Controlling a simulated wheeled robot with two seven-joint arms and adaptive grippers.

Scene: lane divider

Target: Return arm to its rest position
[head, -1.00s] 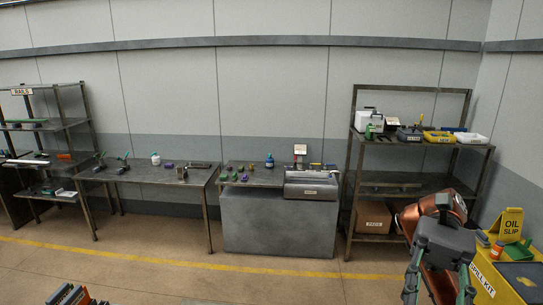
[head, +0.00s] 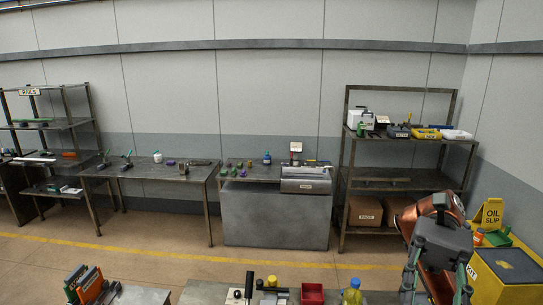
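My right arm, with copper-coloured links, comes in at the lower right of the head view. Its gripper (head: 437,282) has a dark grey body and two grey-green fingers. The fingers stand wide apart with nothing seen between them, though their tips run close to the picture's bottom edge. The gripper appears in front of the shelf's right leg and beside the yellow cart. My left arm and gripper are not in view.
A yellow cart (head: 490,285) with an oil slip sign (head: 489,214) stands right. Open floor lies beyond the bench.

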